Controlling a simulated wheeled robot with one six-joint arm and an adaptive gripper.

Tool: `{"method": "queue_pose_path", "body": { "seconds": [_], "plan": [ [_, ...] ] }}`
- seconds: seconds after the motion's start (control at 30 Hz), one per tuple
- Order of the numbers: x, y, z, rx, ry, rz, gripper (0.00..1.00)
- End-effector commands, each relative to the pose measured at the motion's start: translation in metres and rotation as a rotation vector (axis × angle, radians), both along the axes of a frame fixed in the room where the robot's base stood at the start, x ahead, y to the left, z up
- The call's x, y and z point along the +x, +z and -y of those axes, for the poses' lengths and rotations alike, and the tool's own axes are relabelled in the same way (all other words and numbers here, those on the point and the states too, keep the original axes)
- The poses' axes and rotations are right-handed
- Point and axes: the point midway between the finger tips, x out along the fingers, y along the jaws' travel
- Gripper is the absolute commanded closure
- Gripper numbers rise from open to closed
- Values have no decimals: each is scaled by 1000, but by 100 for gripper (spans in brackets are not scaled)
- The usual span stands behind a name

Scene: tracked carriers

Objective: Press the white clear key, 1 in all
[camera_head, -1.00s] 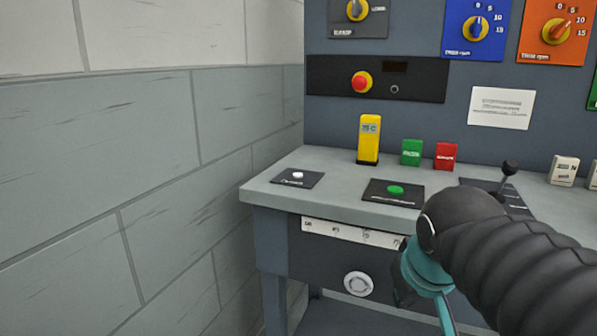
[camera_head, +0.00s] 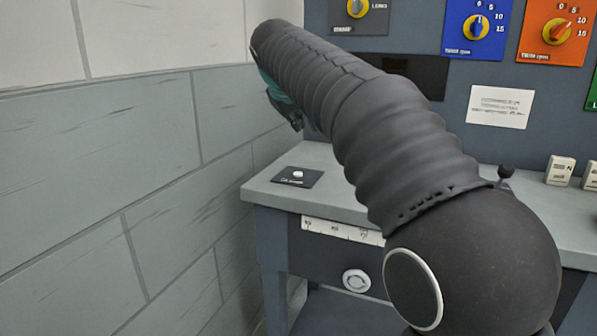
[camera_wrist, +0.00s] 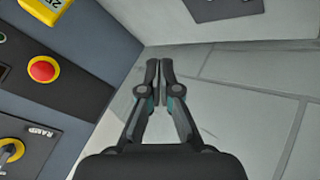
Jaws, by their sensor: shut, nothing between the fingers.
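The white clear key (camera_head: 298,174) is a small white button on a dark square plate (camera_head: 314,181) at the left end of the grey bench top. In the head view my gripper (camera_head: 296,124) is above and behind the key, close to the wall corner, partly hidden by my arm. In the wrist view my gripper (camera_wrist: 159,65) is shut and empty, with its fingertips together in front of the grey wall. A dark plate (camera_wrist: 225,8) shows at the top edge of the wrist view, cut off, with no white button visible on it.
A red stop button (camera_wrist: 43,69) and a yellow block (camera_wrist: 42,8) show at the left in the wrist view. The tiled wall (camera_head: 100,170) stands close on the left. A black lever (camera_head: 505,172) rises from the bench at right. My arm hides the middle of the bench.

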Motion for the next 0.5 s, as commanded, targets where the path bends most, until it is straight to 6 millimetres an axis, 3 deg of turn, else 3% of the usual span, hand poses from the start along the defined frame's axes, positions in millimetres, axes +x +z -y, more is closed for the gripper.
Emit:
{"method": "queue_pose_path", "body": {
  "seconds": [0.5],
  "plan": [
    [1, -6, 0, -3, 0, 0, 100]
  ]
}}
